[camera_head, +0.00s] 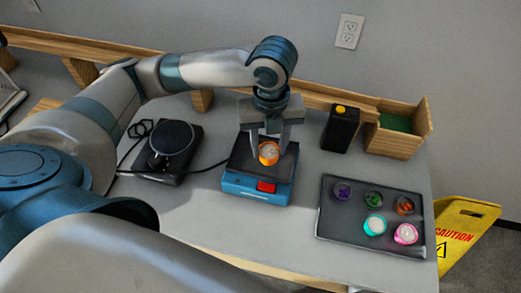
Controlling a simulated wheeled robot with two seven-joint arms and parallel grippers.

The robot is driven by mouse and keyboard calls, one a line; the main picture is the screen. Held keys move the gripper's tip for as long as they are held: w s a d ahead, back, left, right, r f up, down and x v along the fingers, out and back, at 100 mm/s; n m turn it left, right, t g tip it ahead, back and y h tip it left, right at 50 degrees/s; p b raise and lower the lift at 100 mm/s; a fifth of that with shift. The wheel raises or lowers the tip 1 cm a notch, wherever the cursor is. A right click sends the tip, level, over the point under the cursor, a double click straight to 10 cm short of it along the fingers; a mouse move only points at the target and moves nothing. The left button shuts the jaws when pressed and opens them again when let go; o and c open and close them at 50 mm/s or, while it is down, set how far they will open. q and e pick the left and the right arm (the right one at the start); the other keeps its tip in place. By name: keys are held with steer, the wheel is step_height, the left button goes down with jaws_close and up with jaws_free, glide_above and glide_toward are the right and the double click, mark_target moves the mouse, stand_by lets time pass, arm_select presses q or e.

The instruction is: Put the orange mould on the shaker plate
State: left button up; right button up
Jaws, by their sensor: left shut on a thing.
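The orange mould (268,153) is a small round cup with pale contents. It is at the shaker plate (244,161), the dark top of a blue machine with a red switch. My left gripper (268,146) reaches down from above and is shut on the orange mould. The mould appears upright over the plate; I cannot tell whether it touches it. The gripper fingers hide part of the plate behind the mould. My right gripper is not in view.
A dark tray (334,224) at the right holds several small coloured cups. A black box with a yellow top (340,128) and a wooden bin (397,143) stand at the back right. A round black device (171,137) with a cable is left of the shaker.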

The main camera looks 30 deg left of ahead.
mark_target(261, 154)
arm_select(q)
steer(key=shift+w+a+f, duration=0.1)
steer(key=shift+a+f, duration=0.25)
steer(key=shift+a, duration=0.3)
steer(key=shift+w+a+f, duration=0.1)
steer(key=shift+a+f, duration=0.25)
steer(key=shift+a, duration=0.25)
steer(key=shift+s+f+p, duration=0.1)
steer(key=shift+f+p, duration=0.45)
steer(key=shift+f, duration=1.5)
steer(key=shift+f, duration=0.1)
steer(key=o, duration=1.1)
